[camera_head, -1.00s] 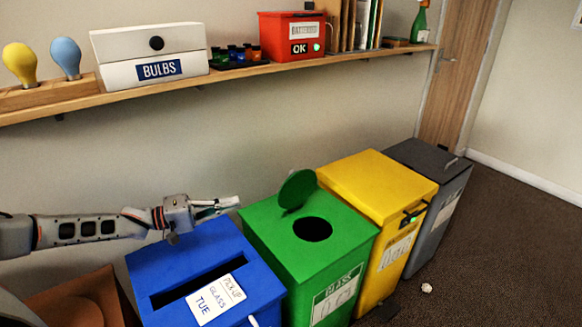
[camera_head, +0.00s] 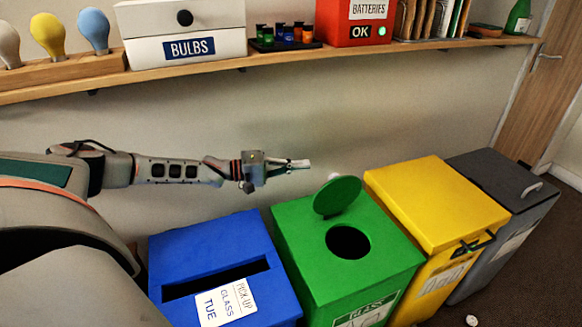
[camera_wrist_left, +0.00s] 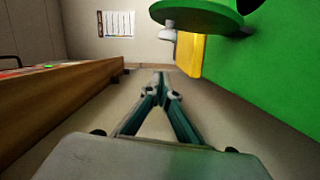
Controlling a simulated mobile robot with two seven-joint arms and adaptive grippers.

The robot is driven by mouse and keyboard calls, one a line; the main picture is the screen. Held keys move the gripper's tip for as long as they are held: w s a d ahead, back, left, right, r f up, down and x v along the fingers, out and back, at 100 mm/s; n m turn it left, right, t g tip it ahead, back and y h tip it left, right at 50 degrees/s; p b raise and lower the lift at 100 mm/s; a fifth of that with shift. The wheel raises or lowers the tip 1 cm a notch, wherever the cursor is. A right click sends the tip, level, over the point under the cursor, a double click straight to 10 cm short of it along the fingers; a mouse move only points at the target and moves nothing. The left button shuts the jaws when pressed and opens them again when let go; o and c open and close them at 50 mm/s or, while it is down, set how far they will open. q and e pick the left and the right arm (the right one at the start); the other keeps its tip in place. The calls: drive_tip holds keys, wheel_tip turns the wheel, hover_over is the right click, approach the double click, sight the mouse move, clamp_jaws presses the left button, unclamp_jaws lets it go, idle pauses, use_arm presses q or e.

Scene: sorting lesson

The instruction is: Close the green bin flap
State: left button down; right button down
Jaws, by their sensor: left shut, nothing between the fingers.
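The green bin (camera_head: 310,251) stands between the blue and yellow bins, with a round hole (camera_head: 348,242) in its top. Its round green flap (camera_head: 337,196) stands tilted up behind the hole, so the hole is uncovered. In the left wrist view the flap (camera_wrist_left: 200,12) shows at the top, beside the green bin top (camera_wrist_left: 275,60). My left gripper (camera_head: 306,164) is shut and empty, above and behind the bins, left of the flap and apart from it. It also shows in the left wrist view (camera_wrist_left: 160,76). My right gripper is not in view.
A blue bin (camera_head: 215,246) with a slot and paper label stands left, a yellow bin (camera_head: 425,195) and a grey bin (camera_head: 505,180) right. A wooden shelf (camera_head: 200,78) with boxes and bulbs runs along the wall above my left arm.

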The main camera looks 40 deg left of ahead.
sight(334, 194)
use_arm(q)
drive_tip(key=w+d, duration=0.1)
drive_tip(key=d, duration=0.5)
drive_tip(key=shift+w+d+f, duration=0.15)
drive_tip(key=shift+w+f, duration=0.05)
drive_tip(key=shift+f, duration=0.2)
